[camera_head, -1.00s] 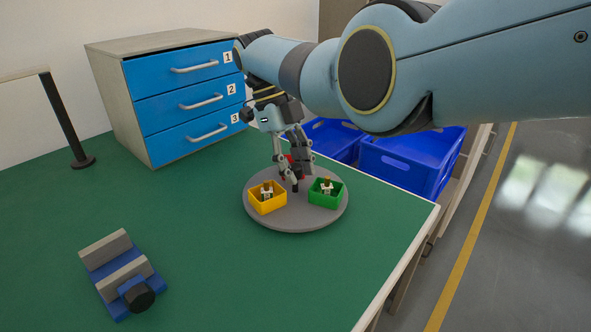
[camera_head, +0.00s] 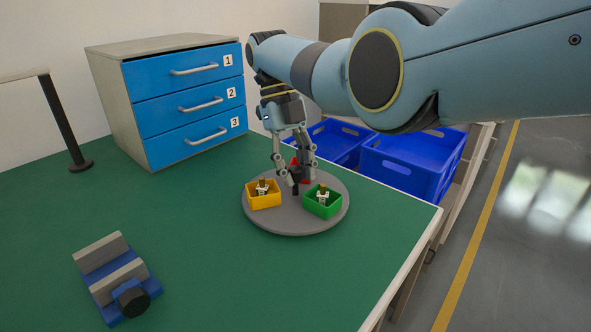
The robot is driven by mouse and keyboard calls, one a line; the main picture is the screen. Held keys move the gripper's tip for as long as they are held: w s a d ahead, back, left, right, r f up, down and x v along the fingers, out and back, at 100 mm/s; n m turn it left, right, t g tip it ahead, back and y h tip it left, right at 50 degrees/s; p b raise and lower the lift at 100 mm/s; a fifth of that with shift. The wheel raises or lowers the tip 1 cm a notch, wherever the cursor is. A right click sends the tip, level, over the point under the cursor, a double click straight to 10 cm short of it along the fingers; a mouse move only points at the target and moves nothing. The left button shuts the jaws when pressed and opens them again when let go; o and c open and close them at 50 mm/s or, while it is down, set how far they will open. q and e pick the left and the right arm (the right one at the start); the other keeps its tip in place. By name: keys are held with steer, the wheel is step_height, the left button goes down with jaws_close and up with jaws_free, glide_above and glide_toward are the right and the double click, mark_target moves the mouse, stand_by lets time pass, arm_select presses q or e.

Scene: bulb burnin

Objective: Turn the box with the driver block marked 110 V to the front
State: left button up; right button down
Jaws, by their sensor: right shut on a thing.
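A round grey turntable (camera_head: 290,222) on the green table carries a yellow box (camera_head: 264,200), a green box (camera_head: 322,208) and a red box (camera_head: 302,165). The yellow box is at front left and the green box at front right; the red one is at the back, partly hidden by my gripper. Small pale blocks with brownish tops sit in the yellow and green boxes; no voltage marking is readable. My right gripper (camera_head: 294,180) reaches down over the turntable's middle, shut on a dark upright post (camera_head: 295,187) between the boxes. My left gripper is out of view.
A drawer cabinet (camera_head: 190,100) with blue fronts numbered 1 to 3 stands at back left. A blue and grey vise-like fixture (camera_head: 115,275) is at front left. Blue crates (camera_head: 410,165) stand beyond the table's right edge. A dark post (camera_head: 65,125) stands at far left.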

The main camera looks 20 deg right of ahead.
steer(key=shift+w+r, duration=0.1)
steer(key=shift+r, duration=0.05)
steer(key=c, duration=1.4)
jaws_free()
steer(key=shift+o, duration=0.2)
